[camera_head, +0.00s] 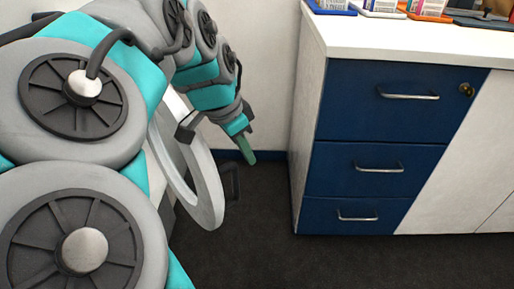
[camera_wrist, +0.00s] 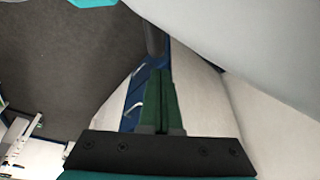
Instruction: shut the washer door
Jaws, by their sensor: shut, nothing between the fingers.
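The washer door (camera_head: 208,185), a light grey ring, is seen at a steep angle in the head view and appears to stand open. My arm covers its left part, and the washer body is almost wholly hidden. A dark bracket-like piece (camera_head: 232,182) shows by the ring's right edge. My gripper (camera_head: 248,155) has green fingers pointing down, just right of and beyond the ring in the picture; I cannot tell whether it touches the door. In the wrist view the fingers (camera_wrist: 162,95) are together and empty. A large pale grey surface fills that view's upper right, perhaps the door.
A white-topped cabinet (camera_head: 420,40) with blue drawers (camera_head: 375,170) and bar handles stands at the right. Boxes and coloured trays sit on its top. Dark floor (camera_head: 265,215) lies clear between cabinet and door. A white wall is behind.

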